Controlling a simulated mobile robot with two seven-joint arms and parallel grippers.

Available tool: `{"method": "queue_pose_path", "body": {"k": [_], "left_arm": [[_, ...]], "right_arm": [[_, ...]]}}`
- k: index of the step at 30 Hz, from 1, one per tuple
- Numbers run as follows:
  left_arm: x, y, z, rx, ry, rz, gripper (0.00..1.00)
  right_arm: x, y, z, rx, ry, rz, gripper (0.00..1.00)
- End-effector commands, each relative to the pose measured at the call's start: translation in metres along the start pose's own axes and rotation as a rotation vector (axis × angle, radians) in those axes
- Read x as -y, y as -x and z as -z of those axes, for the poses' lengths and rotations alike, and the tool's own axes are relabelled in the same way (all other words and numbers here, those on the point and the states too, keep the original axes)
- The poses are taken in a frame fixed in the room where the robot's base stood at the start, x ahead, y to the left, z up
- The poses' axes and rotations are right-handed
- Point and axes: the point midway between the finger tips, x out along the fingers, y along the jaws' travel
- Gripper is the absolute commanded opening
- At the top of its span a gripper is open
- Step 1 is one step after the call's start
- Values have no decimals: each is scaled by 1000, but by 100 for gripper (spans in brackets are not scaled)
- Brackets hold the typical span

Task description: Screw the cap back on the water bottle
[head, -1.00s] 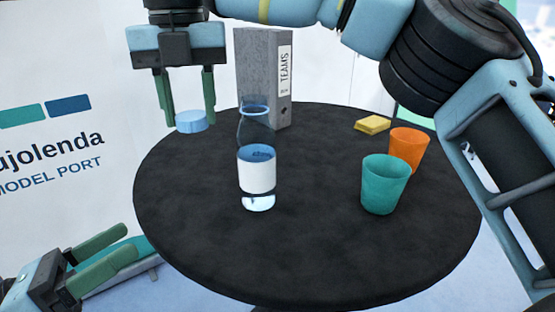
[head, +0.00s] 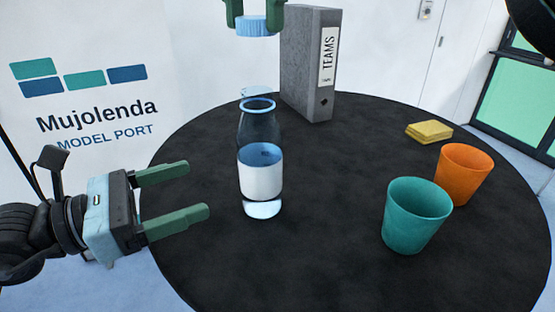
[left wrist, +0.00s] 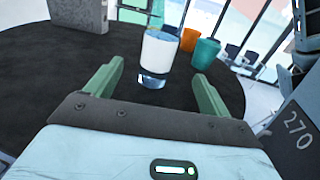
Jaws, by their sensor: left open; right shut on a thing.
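The clear water bottle (head: 260,178) stands upright and uncapped on the black round table, with a white label and a blue ring at its neck. The blue cap (head: 257,27) is held above the bottle's mouth, with a gap between them. My right gripper (head: 255,12) comes in from the top edge, shut on the cap. My left gripper (head: 200,190) is open and empty, to the left of the bottle, with its green fingers pointing at it. In the left wrist view the bottle (left wrist: 157,52) is beyond the open fingers, between them, its top cut off.
A grey binder (head: 307,65) marked TEAMS stands behind the bottle. A teal cup (head: 413,215), an orange cup (head: 464,172) and a yellow sponge-like block (head: 429,131) are at the right. The front middle of the black table (head: 310,265) is clear.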

Motion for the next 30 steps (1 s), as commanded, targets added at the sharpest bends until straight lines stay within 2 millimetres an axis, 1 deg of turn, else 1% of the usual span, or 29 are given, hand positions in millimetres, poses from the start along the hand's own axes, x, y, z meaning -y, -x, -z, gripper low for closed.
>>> {"method": "queue_pose_path", "body": {"k": [11, 16, 23, 30], "left_arm": [[0, 0, 0, -1, -4, -1, 82], [0, -6, 0, 1, -4, 2, 82], [1, -30, -1, 3, -4, 3, 82], [1, -64, -1, 2, -4, 2, 82]], "right_arm": [[0, 1, 1, 0, -4, 1, 19], [0, 1, 1, 0, -4, 0, 19], [0, 1, 1, 0, -3, 1, 19], [0, 1, 1, 0, -3, 0, 19]]}}
